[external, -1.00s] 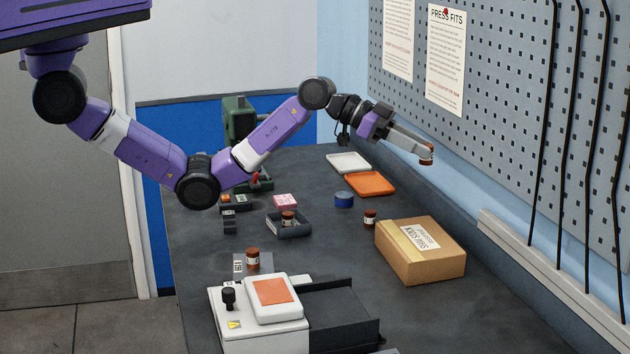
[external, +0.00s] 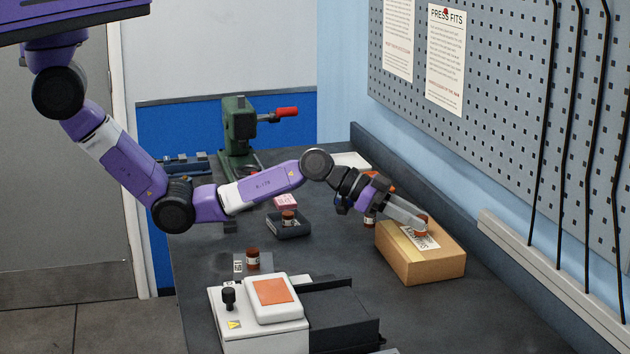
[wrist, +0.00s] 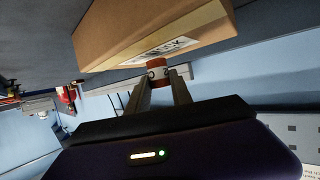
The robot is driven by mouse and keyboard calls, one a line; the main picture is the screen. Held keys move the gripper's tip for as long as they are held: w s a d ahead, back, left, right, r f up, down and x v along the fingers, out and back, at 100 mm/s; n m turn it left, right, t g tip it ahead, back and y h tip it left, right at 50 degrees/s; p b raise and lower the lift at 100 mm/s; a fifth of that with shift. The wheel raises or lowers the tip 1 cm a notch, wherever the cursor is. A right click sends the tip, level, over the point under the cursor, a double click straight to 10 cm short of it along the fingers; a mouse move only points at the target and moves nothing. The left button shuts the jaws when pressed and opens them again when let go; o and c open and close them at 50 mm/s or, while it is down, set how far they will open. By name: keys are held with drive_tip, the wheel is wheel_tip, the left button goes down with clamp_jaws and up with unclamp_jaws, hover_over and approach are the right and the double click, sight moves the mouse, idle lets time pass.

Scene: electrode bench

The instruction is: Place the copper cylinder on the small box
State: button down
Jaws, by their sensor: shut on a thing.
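The copper cylinder (external: 422,222), reddish-brown with a pale label band, is held between the fingertips of my gripper (external: 417,221). It also shows between the two fingers in the wrist view (wrist: 157,67). My gripper is shut on it. The small box (external: 428,268) is a brown cardboard carton with tape and a printed label on top. The cylinder is at the box's top face, over the label. I cannot tell whether it touches the box.
Similar copper-coloured cylinders stand behind the box (external: 370,221), in a dark tray (external: 290,231) and on a small plate (external: 253,260). A white bench device (external: 255,328) stands at the front. A green press (external: 239,132) is at the back. A pegboard wall runs along the right.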

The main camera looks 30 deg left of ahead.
drive_tip(key=shift+f, duration=0.25)
drive_tip(key=shift+f, duration=0.2)
drive_tip(key=c, duration=1.1)
unclamp_jaws()
drive_tip(key=shift+c, duration=0.2)
drive_tip(key=shift+r, duration=0.15)
drive_tip(key=v, duration=1.2)
